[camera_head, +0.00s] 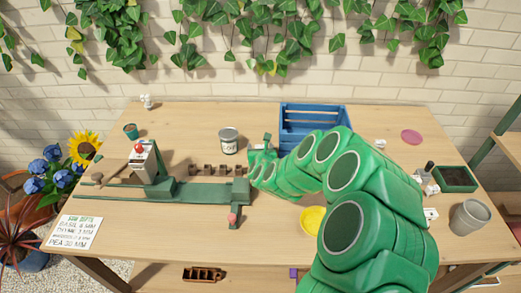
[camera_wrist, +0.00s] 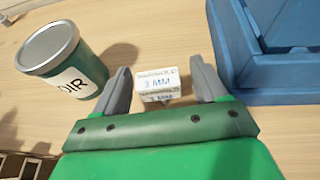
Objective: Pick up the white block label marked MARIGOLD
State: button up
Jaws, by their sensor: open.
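The white block label (camera_wrist: 158,84) shows in the wrist view, lying on the wooden table. Its upper print looks like MARIGOLD, with "3 MM" in blue below. My gripper (camera_wrist: 158,77) is open, with one grey finger on each side of the block and small gaps between. I cannot tell how far the fingertips are above the table. In the head view my gripper (camera_head: 262,149) is at the table's middle, in front of the blue crate, and I cannot make out the block there.
A lidded can (camera_wrist: 75,60) stands close to the left finger. A blue crate (camera_wrist: 270,75) stands close on the right; it also shows in the head view (camera_head: 315,111). Brown seed blocks (camera_head: 210,169) and a green rail (camera_head: 200,192) lie left of my gripper.

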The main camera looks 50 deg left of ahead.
jog(key=shift+w+a+f, duration=0.35)
jog(key=shift+a+f, duration=0.05)
jog(key=shift+a, duration=0.1)
jog(key=c, duration=1)
jog(key=shift+r, duration=0.15)
